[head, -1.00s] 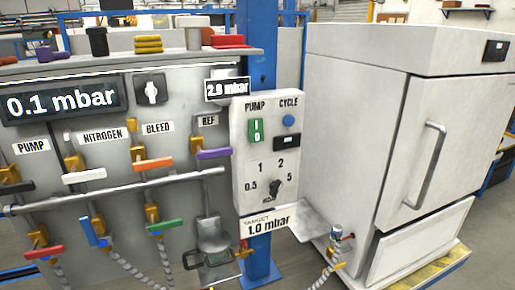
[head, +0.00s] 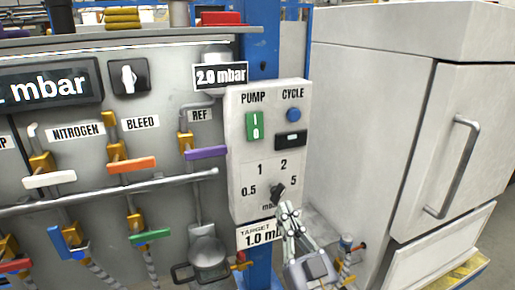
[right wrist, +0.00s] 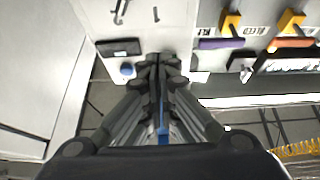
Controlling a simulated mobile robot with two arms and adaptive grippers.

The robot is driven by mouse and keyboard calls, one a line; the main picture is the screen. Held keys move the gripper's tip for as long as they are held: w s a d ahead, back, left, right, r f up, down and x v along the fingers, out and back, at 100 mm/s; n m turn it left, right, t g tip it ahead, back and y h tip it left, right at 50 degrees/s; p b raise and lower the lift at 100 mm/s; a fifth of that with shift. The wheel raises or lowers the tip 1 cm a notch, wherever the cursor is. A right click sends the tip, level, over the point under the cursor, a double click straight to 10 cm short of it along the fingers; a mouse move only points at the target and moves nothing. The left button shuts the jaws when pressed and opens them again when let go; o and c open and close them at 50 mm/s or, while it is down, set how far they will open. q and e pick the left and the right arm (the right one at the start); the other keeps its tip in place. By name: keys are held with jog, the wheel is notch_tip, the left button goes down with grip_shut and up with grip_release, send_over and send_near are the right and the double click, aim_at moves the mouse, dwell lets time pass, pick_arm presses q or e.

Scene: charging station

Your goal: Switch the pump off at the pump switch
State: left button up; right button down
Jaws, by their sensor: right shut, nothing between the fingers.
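The pump switch (head: 254,126) is a green rocker with white marks, under the PUMP label on the upper left of a pale control box (head: 236,205). My right gripper (head: 287,209) is shut and empty, pointing up in front of the box's lower right part, below the switch and close to the black knob (head: 277,192). In the right wrist view, my shut right fingertips (right wrist: 160,62) show beside the blue cycle button (right wrist: 127,70). The switch cannot be made out there; the fingers may hide it. My left gripper is not in view.
The box hangs on a blue post (head: 262,265). Left of it is a grey valve panel with a purple handle (head: 206,153) and an orange handle (head: 132,165). A large white cabinet (head: 370,130) stands to the right.

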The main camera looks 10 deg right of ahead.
notch_tip(320, 180, up, 6)
jog(key=s+t, duration=0.1)
jog(key=s, duration=0.1)
jog(key=shift+t+y, duration=0.3)
jog(key=shift+r, duration=0.15)
jog(key=p, duration=0.4)
send_near(259, 127)
notch_tip(259, 127, up, 4)
jog(key=w, duration=0.2)
jog(key=w+f+p, duration=0.1)
jog(key=shift+w+a, duration=0.15)
jog(key=shift+a, duration=0.2)
jog(key=shift+w+f, duration=0.1)
